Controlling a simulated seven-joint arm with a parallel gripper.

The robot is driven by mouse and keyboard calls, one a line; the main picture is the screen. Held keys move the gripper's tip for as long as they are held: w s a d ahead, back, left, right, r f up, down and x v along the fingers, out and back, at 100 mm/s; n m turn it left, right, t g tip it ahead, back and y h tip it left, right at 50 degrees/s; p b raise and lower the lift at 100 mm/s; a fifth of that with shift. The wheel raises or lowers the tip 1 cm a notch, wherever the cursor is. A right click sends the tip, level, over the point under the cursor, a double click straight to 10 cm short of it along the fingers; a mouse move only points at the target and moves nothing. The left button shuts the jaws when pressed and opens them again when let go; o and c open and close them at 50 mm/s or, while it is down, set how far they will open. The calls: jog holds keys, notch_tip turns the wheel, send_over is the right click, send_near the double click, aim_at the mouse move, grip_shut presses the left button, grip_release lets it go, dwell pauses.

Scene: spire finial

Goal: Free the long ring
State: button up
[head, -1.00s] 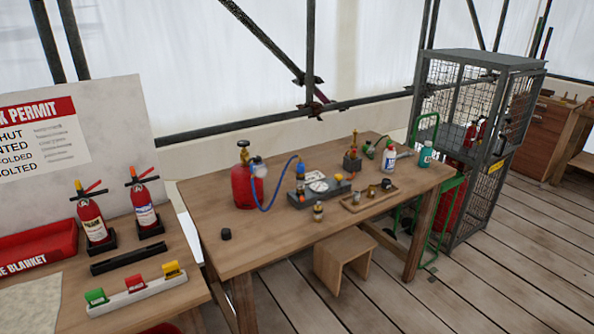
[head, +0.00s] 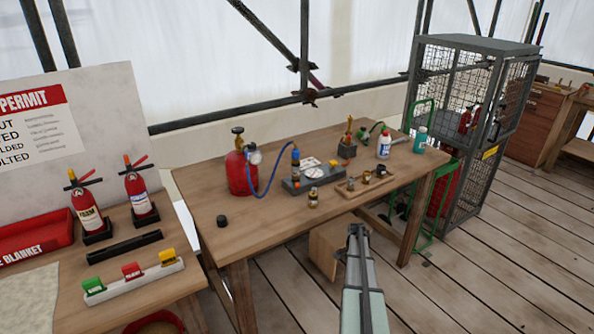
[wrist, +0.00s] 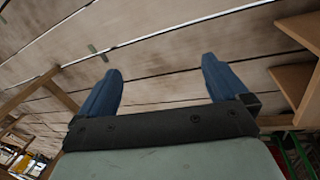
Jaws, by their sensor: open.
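No part can be surely told as the long ring; the fittings are too small to name. A wooden tray (head: 350,190) on the bench holds several small dark and brass fittings (head: 367,177). A small brass fitting (head: 313,199) stands left of the tray. A grey block (head: 315,178) with dial-like round faces stands behind it, beside an upright blue and orange piece (head: 296,165) joined to a hose. My gripper (head: 357,230) is in front of the bench, apart from these parts. In the wrist view its blue fingers (wrist: 161,66) are spread, with only floorboards between them.
A red cylinder (head: 239,174) with a blue hose stands on the bench (head: 260,238). A black cap (head: 222,221) lies at its front left. A white bottle (head: 384,146) and teal can (head: 420,140) stand at the right. A wire cage (head: 470,120) is beyond. A wooden stool (head: 325,250) is below.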

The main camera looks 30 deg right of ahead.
jog(key=s+d+r+m, duration=0.25)
jog(key=d+r, duration=0.45)
jog(key=d, duration=0.4)
jog(key=s+d+r+m+t+h, duration=0.1)
jog(key=s+d+r+m, duration=0.15)
jog(key=d+r, duration=0.6)
jog(key=s+d+r+m, duration=0.2)
jog(key=d+r+m, duration=0.3)
jog(key=d, duration=0.8)
jog(key=w+a+r+n+t, duration=0.25)
jog(key=w+a+r, duration=0.45)
jog(key=w+r, duration=0.35)
jog(key=w+a+r+n+t, duration=0.1)
jog(key=w+a+r+n, duration=0.3)
jog(key=w+a+r, duration=0.6)
jog(key=w+a+r+n+t+y, duration=0.1)
jog(key=w+a+r+n+y, duration=0.15)
jog(key=w+a+r, duration=0.55)
jog(key=w+a+r+n+t+y, duration=0.1)
jog(key=w+a+r+n, duration=0.3)
jog(key=a+r, duration=0.75)
jog(key=x, duration=1)
jog(key=shift+w+a+f+m, duration=0.15)
jog(key=shift+w+f+m, duration=0.05)
jog(key=shift+w+m, duration=0.1)
jog(key=shift+r+h, duration=0.1)
jog(key=shift+h, duration=0.15)
